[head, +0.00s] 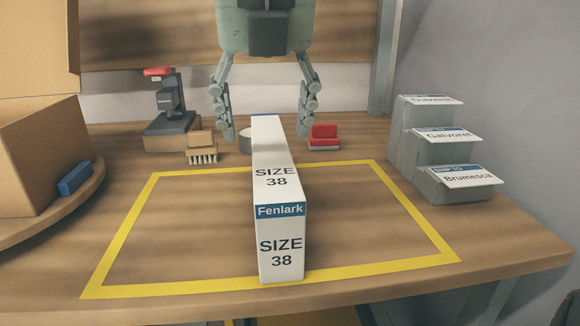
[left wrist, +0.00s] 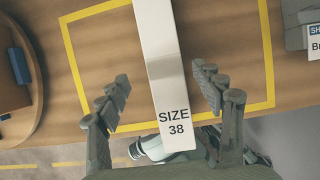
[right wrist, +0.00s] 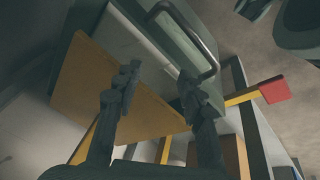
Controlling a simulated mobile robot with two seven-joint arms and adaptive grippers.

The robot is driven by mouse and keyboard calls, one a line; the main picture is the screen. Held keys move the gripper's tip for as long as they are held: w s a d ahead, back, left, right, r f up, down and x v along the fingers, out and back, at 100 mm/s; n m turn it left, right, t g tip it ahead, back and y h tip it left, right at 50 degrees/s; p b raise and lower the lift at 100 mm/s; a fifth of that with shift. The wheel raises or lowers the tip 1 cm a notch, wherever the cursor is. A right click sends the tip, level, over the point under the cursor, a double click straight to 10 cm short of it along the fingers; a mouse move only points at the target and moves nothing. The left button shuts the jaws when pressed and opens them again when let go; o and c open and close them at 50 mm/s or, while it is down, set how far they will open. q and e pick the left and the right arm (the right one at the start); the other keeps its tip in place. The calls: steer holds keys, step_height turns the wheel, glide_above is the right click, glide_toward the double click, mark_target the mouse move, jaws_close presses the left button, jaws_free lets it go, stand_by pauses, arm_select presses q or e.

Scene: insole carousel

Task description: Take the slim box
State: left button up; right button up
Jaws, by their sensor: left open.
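The slim box (head: 281,231) is long, white and blue-banded, labelled Fenlark and SIZE 38. It lies on the wooden table inside a yellow taped rectangle, its near end by the front tape line. My left gripper (head: 264,128) is open at the far end of the box, one finger to each side, with gaps between fingers and box. In the left wrist view the box (left wrist: 160,60) runs between the open fingers. My right gripper (right wrist: 158,88) shows only in the right wrist view, its fingers apart and empty; the box is not seen there.
Three grey stepped holders (head: 455,186) with name cards stand at the right. A brush (head: 202,154), a dark device (head: 170,112) and a red-topped block (head: 324,138) are at the back. A round turntable (head: 55,212) with a cardboard carton (head: 40,150) and blue block (head: 74,178) is left.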

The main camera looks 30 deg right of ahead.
mark_target(270, 146)
arm_select(q)
steer(key=shift+w+d, duration=0.1)
steer(key=shift+d, duration=0.1)
steer(key=shift+w+d+f, duration=0.1)
steer(key=shift+f, duration=0.2)
steer(key=shift+x, duration=1.15)
steer(key=x, duration=0.4)
steer(key=shift+d+f+p, duration=0.1)
steer(key=shift+f+p, duration=0.3)
steer(key=c, duration=1.2)
steer(key=shift+c, duration=0.8)
arm_select(e)
steer(key=shift+x, duration=0.95)
arm_select(q)
steer(key=shift+r, duration=0.15)
